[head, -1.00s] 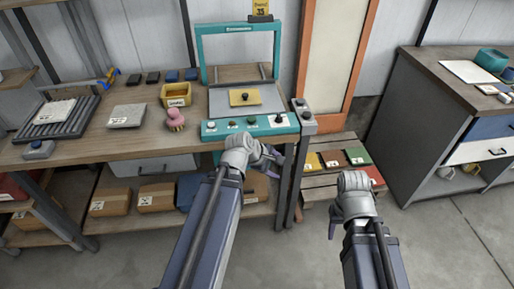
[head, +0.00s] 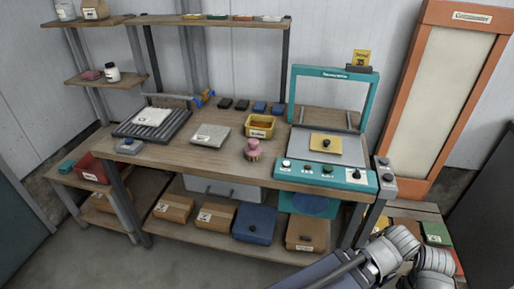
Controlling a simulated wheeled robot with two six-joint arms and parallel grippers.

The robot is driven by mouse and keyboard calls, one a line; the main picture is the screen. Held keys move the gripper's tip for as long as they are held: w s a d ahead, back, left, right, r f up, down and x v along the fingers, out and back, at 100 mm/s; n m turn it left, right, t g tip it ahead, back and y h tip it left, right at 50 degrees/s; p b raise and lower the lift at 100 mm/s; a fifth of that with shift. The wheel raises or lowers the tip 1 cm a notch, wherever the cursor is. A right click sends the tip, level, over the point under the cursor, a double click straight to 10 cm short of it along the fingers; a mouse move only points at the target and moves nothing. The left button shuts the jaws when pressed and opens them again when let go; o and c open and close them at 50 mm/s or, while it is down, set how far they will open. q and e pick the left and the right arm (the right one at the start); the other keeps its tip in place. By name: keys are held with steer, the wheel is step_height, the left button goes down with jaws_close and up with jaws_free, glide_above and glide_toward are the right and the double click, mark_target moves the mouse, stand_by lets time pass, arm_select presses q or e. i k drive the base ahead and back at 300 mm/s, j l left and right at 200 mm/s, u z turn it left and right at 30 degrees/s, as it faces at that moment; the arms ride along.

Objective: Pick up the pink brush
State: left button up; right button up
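The pink brush (head: 253,150), with a round knob top and a paler lower part, stands on the wooden workbench (head: 180,156) near its front edge. It is left of the teal-framed press (head: 318,174) and in front of a yellow bin (head: 260,125). Nothing holds it. My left arm comes in at the bottom right, and its grey wrist (head: 385,256) is well below and right of the brush. A second grey wrist part (head: 434,266), apparently of my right arm, shows beside it. The fingers of both grippers are not clear enough to tell their state.
A grey slab (head: 211,135) and a ribbed dark tray (head: 152,123) lie left of the brush. A yellow plate with a knob (head: 326,144) lies on the press. Boxes (head: 174,208) fill the lower shelf. Bare bench surface lies around the brush.

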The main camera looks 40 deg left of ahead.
mark_target(253, 152)
steer(key=i+u, duration=0.2)
steer(key=i, duration=0.2)
steer(key=u, duration=1.6)
